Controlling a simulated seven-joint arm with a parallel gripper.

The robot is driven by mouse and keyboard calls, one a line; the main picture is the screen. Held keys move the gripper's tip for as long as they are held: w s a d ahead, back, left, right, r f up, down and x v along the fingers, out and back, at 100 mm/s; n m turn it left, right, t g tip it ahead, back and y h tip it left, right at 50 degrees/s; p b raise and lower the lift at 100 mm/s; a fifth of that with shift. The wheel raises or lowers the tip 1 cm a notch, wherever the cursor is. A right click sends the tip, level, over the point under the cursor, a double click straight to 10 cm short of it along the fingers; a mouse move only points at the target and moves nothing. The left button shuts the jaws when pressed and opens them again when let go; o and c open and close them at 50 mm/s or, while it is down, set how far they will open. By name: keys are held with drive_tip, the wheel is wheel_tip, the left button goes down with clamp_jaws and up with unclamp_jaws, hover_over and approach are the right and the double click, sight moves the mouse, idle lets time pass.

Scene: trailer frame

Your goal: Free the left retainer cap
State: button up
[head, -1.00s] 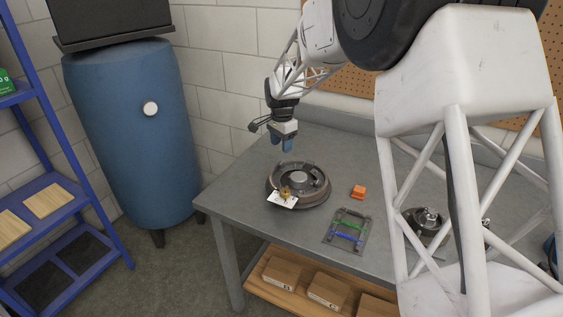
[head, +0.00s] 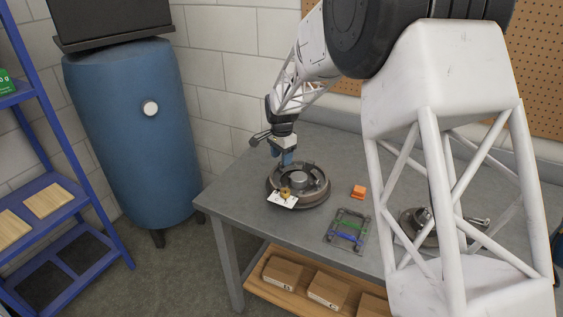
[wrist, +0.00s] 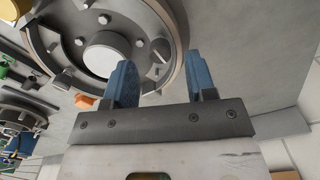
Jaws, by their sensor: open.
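The brake drum assembly (head: 318,192) lies on the bench, a round rim with a raised hub inside. In the wrist view the drum (wrist: 165,15) fills the upper left, with its pale hub (wrist: 108,50) and small fittings around it. A small round fitting (wrist: 160,49), which may be the left retainer cap, shows between my fingers' lines near the inner rim. My gripper (head: 287,161) is over the drum's back-left rim, pointing down. In the wrist view my gripper (wrist: 160,65) has its blue fingers apart, with nothing held. I cannot tell whether the fingers touch anything.
A white tag (head: 283,201) and a brass piece (head: 285,190) sit at the drum's front-left. An orange block (head: 358,192) and a tray with green and blue parts (head: 348,229) are to the right. Another hub assembly (head: 418,216) stands behind my arm's frame.

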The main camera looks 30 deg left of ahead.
drive_tip(key=shift+f, duration=1.25)
drive_tip(key=shift+c, duration=0.5)
drive_tip(key=c, duration=0.8)
